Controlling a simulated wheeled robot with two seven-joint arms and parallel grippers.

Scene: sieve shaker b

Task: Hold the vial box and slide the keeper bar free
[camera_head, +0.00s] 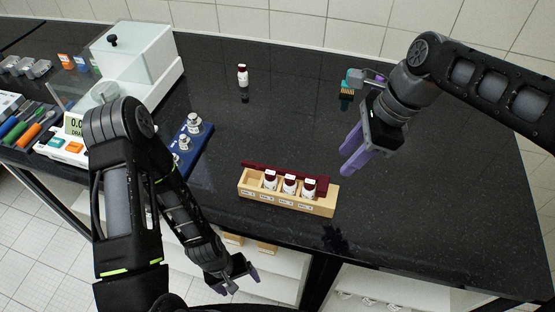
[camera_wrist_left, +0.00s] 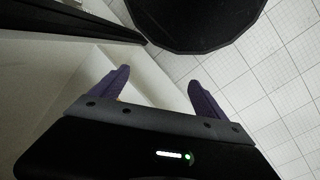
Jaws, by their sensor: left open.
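The wooden vial box (camera_head: 287,203) stands on the black bench near its front edge. Three white vials with dark red caps sit in it, and its leftmost slot looks empty. The dark red keeper bar (camera_head: 256,166) runs lengthwise along the box's back top edge, behind the vials; they partly hide it. My left gripper (camera_head: 236,284) is open and empty, low and in front of the bench edge, left of and below the box. Its purple fingers also show in the left wrist view (camera_wrist_left: 160,92). My right gripper (camera_head: 350,160) is open and empty, above the bench, right of and behind the box.
A single vial (camera_head: 242,75) stands further back. A blue tray (camera_head: 195,140) with metal weights lies left of the box, partly behind my left arm. A balance (camera_head: 75,135) and a clear-sided case (camera_head: 135,60) stand at left. A small teal-and-grey object (camera_head: 348,86) is behind my right gripper.

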